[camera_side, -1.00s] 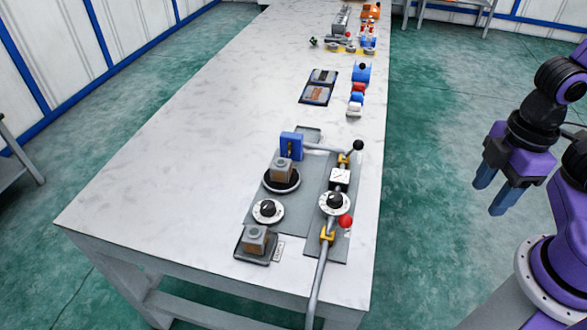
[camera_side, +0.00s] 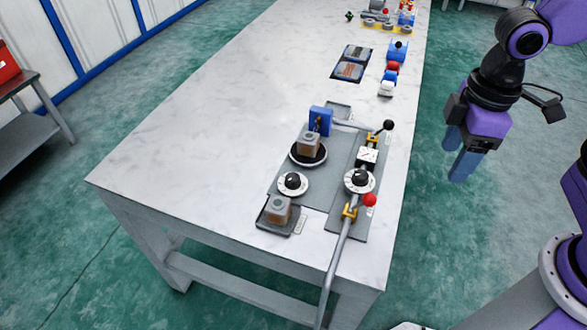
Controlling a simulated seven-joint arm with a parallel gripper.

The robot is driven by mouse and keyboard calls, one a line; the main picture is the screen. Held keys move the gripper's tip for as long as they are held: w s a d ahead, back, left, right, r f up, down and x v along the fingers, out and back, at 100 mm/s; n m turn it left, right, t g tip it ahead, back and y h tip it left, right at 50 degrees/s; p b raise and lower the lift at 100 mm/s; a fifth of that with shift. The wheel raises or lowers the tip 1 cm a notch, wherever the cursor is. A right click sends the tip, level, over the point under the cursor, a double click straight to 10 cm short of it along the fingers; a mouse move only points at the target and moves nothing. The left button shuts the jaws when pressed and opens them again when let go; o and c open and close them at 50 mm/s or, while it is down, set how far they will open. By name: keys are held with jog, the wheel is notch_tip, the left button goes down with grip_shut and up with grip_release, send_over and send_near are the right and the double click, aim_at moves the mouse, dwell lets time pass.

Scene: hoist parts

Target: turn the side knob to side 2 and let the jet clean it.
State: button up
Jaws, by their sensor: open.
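A grey fixture plate (camera_side: 321,186) sits near the table's front right corner. Two black knobs on white dials stand on it: a left knob (camera_side: 293,181) and a right knob (camera_side: 360,177) on the pipe line. I cannot tell which is the side knob, and their marks are too small to read. A brownish-grey block (camera_side: 308,144) sits on a round turntable (camera_side: 308,158), just in front of a blue jet block (camera_side: 320,120). No spray shows. My gripper (camera_side: 456,160) is open and empty, in the air right of the table, apart from everything.
A second similar block (camera_side: 278,209) sits on a dark tray (camera_side: 275,229). A pipe (camera_side: 337,262) with a red ball (camera_side: 369,199) and a black-ball lever (camera_side: 388,125) runs along the right side. Dark panels and coloured parts lie farther back. The table's left is clear.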

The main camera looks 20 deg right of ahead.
jog(key=w+a+f+m, duration=0.1)
jog(key=w+a+m, duration=0.1)
jog(key=w+a, duration=1.15)
jog(key=m, duration=0.3)
send_over(292, 177)
notch_tip(292, 177, down, 5)
notch_tip(292, 177, down, 17)
jog(key=shift+r, duration=0.1)
jog(key=shift+c, duration=0.3)
jog(key=c, duration=1)
